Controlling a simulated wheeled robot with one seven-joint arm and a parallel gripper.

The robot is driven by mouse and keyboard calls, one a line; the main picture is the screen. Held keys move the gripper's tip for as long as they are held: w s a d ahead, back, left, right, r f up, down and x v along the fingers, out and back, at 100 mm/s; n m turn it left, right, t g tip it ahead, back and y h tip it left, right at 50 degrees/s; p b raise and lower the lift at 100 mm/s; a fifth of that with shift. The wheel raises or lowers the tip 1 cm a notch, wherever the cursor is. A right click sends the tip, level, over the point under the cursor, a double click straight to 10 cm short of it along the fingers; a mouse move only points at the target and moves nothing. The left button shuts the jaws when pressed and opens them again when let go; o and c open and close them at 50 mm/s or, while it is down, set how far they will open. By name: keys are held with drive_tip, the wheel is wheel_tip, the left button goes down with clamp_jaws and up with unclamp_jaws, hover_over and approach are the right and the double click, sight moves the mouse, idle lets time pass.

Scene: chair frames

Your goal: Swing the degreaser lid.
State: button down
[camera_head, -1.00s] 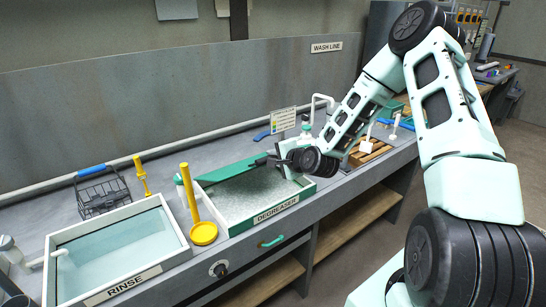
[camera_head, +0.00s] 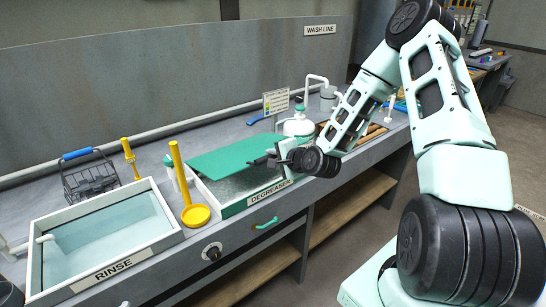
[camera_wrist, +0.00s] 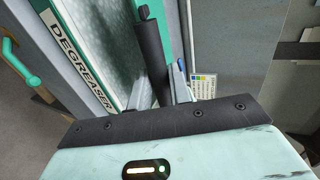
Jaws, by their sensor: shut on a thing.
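The degreaser tank (camera_head: 268,195) is a white-walled basin with a green rim, set in the grey counter and labelled DEGREASER. Its green lid (camera_head: 225,156) slants above the back part of the tank, and a strip of grey liquid shows in front of it. My gripper (camera_head: 262,161) is at the lid's right end. In the wrist view my gripper (camera_wrist: 156,92) is shut on a dark cylindrical handle (camera_wrist: 152,55) beside the green lid edge. The wrist body hides part of the grip.
The rinse basin (camera_head: 118,270) is at left, with a wire basket (camera_head: 88,180) behind it. A yellow stand (camera_head: 195,213) is between the basins. A white bottle (camera_head: 299,125) and a sign (camera_head: 276,102) stand close behind my gripper. A green drawer handle (camera_head: 265,223) is on the counter front.

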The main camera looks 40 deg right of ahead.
drive_tip(key=f+b, duration=0.2)
drive_tip(key=f, duration=0.1)
drive_tip(key=s+f+b, duration=0.1)
drive_tip(key=f+b, duration=0.4)
drive_tip(key=f, duration=0.1)
drive_tip(key=shift+s+f+b, duration=0.2)
drive_tip(key=shift+b, duration=0.1)
drive_tip(key=c, duration=1.2)
unclamp_jaws()
drive_tip(key=shift+s, duration=0.2)
